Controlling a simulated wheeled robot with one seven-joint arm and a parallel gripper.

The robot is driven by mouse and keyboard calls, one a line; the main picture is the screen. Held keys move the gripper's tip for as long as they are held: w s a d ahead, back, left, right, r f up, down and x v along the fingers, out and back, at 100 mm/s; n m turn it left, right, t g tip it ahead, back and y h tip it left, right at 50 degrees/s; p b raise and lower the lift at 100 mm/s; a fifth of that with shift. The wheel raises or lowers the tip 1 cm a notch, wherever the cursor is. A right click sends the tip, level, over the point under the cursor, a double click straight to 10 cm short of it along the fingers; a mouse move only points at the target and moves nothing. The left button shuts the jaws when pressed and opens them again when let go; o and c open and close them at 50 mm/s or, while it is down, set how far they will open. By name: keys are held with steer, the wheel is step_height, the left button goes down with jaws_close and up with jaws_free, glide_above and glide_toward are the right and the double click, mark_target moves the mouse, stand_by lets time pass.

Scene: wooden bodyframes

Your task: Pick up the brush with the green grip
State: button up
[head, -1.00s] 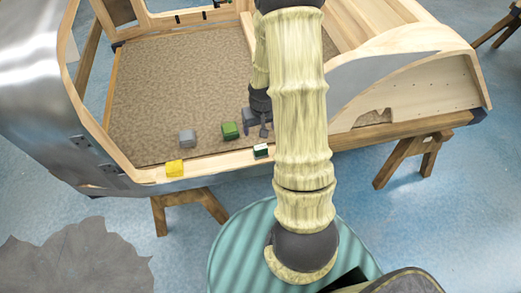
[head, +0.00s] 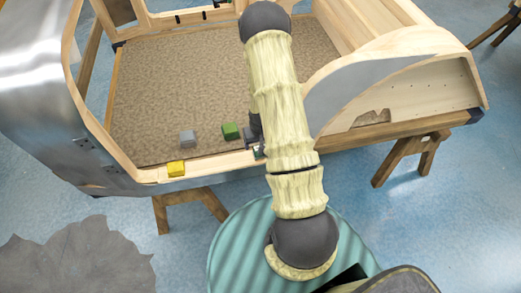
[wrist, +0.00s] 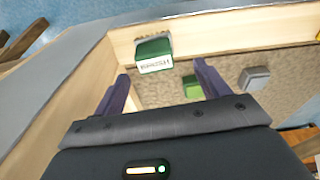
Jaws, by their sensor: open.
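A green-topped block with a white side that carries dark lettering (wrist: 153,52) sits on the pale wooden rail in the wrist view; it looks like the brush with the green grip. In the head view it is mostly hidden at the near rail (head: 258,154), beside my gripper. My gripper (wrist: 162,72) is open and empty, its two purple fingers pointing toward the block, one to each side of it in the picture. I cannot tell how far the fingertips are from it. A second green block (head: 230,131) lies on the brown floor panel; it also shows in the wrist view (wrist: 193,88).
A grey block (head: 188,137) lies left of the second green block. A yellow block (head: 176,169) sits on the near rail further left. The wooden body frame's rail (head: 215,164) borders the brown panel (head: 180,85), which is mostly clear.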

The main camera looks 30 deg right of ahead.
stand_by(0.3)
steer(key=shift+d+f+p, duration=0.25)
steer(key=shift+f+p, duration=0.45)
steer(key=shift+f, duration=0.25)
steer(key=shift+w+d+f+p, duration=0.15)
steer(key=shift+f+p, duration=0.1)
steer(key=shift+f, duration=0.6)
steer(key=shift+w+f+p, duration=0.15)
steer(key=shift+f+p, duration=0.1)
steer(key=shift+f, duration=0.55)
steer(key=c, duration=1.1)
